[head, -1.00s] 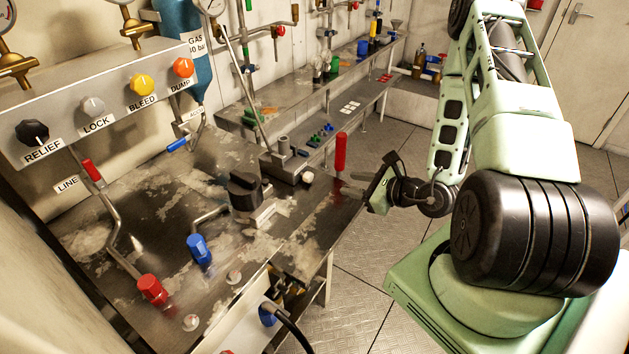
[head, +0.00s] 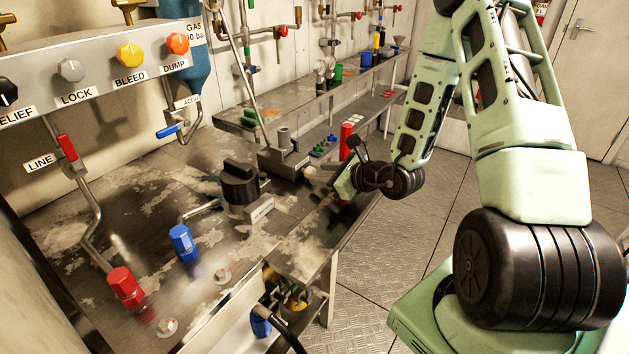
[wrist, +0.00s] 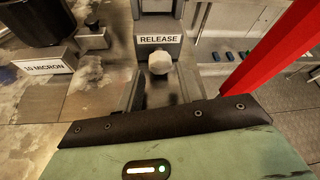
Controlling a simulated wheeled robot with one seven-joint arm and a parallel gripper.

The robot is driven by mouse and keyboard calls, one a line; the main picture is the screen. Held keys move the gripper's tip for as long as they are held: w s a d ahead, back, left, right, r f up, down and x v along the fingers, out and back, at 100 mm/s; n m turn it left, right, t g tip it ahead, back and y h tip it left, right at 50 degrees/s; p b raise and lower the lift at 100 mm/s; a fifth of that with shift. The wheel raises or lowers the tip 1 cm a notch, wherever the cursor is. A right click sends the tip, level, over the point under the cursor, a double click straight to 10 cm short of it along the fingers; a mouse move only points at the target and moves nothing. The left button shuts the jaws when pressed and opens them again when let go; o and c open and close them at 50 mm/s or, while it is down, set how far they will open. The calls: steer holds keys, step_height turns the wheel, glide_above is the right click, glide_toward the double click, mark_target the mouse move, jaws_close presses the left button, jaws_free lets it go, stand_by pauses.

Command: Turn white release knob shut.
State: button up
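The white release knob (wrist: 158,60) shows in the wrist view, just below the RELEASE label (wrist: 160,39) on a grey block. It is a small faceted white knob facing me. My gripper (wrist: 162,88) points at it, with one grey finger on each side and a gap between them. The fingers look open, and the knob lies beyond or near their tips; contact cannot be told. In the head view my gripper (head: 324,180) is low over the bench's right edge beside the grey pump block (head: 284,162), and the knob is mostly hidden there.
A red lever (head: 346,140) stands close by; it crosses the right of the wrist view (wrist: 270,45). A black-capped filter housing (head: 240,184) stands left of the gripper, with a 10 MICRON label (wrist: 44,64). Blue (head: 183,243) and red (head: 124,287) valves stand nearer on the bench.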

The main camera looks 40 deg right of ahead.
mark_target(314, 172)
steer(key=shift+x, duration=1.75)
steer(key=c, duration=0.7)
steer(key=shift+d+r+m+y+p, duration=0.1)
steer(key=shift+r+m+y+p, duration=0.25)
steer(key=shift+m+p, duration=0.35)
steer(key=shift+f+m+g+y+p, duration=0.3)
steer(key=shift+m+y+p, duration=0.45)
steer(key=shift+m+p, duration=0.15)
steer(key=o, duration=0.7)
